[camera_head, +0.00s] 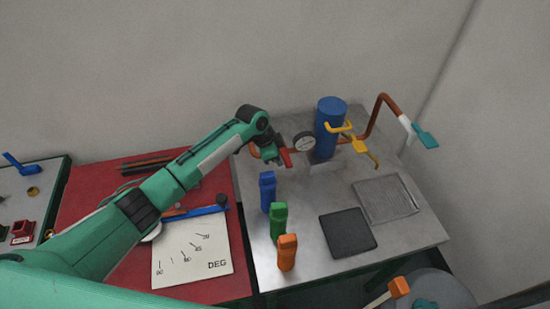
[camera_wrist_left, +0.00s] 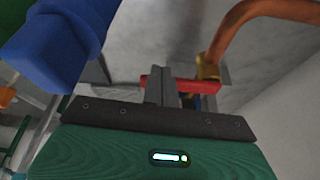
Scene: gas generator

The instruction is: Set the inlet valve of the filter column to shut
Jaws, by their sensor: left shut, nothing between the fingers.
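The filter column is a blue upright cylinder (camera_head: 328,132) at the back of the grey bench. On its left, by the dial gauge, a red valve lever (camera_head: 286,158) sits on the copper pipe. My left gripper (camera_head: 275,155) is at this lever, its fingers shut with nothing between them. In the left wrist view, the red lever (camera_wrist_left: 200,86) lies crosswise at the tips of the shut fingers (camera_wrist_left: 163,88) and is partly hidden by them. I cannot tell whether they touch. A yellow lever (camera_head: 358,145) is on the column's right. My right gripper does not show.
Blue (camera_head: 267,190), green (camera_head: 278,222) and orange (camera_head: 287,253) upright blocks stand near the bench's left edge. A black pad (camera_head: 348,233) and a grey tray (camera_head: 386,215) lie to the right. A copper pipe (camera_head: 384,110) rises behind, with a teal lever (camera_head: 425,136).

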